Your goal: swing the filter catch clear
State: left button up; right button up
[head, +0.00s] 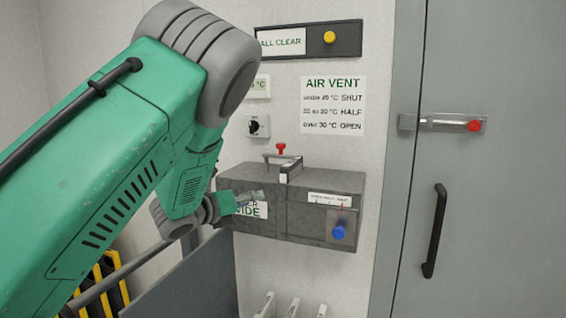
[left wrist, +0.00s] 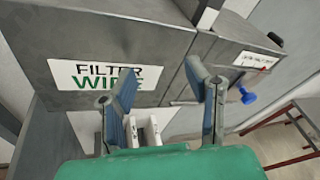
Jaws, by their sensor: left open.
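The grey filter box (head: 315,222) is fixed to the wall, with a sign reading "FILTER WIDE" (left wrist: 105,82) on its front left. A dark bar with a pale edge (head: 291,171), which may be the catch, lies over the box's top front edge near the seam. The wrist view shows part of it at the top (left wrist: 207,16). In the head view the gripper (head: 250,198) partly covers the sign. My right gripper is out of view.
A red knob (head: 281,149) stands above the box and a blue knob (head: 339,232) is on its front right. A door with a black handle (head: 434,230) and red-ended bolt (head: 450,124) is at right. A grey panel (head: 195,280) stands below left.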

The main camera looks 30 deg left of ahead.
aim_at(277, 147)
pick_arm(q)
notch_tip(277, 147, up, 12)
jog(key=a+f+m+t+h, duration=0.1)
jog(key=a+m+t+h, duration=0.1)
jog(key=m, duration=0.5)
jog(key=w+p, duration=0.1)
jog(key=w, duration=0.3)
jog(key=w+d+p, duration=0.1)
jog(key=w, duration=0.4)
jog(key=w+d+p, duration=0.1)
jog(key=w+p, duration=0.1)
jog(key=w, duration=0.3)
jog(key=shift+d+r, duration=0.15)
grip_shut()
